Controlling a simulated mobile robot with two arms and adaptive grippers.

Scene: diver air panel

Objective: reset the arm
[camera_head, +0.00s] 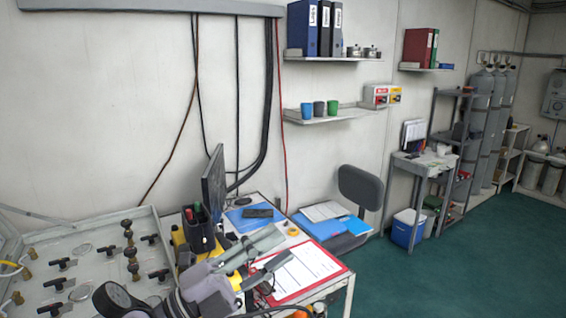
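My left arm comes in from the bottom left, over the air panel's edge. Its grey gripper (280,250) points right and slightly up, above the desk. Its two fingers look spread apart with nothing between them. The fingers overlap the view of a red clipboard with white paper (303,271), and I cannot tell the height between them. My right gripper is not in view.
The air panel (95,240) with black valve handles stands at the left. A chair (361,187) stands behind. Green floor (470,260) is clear at right.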

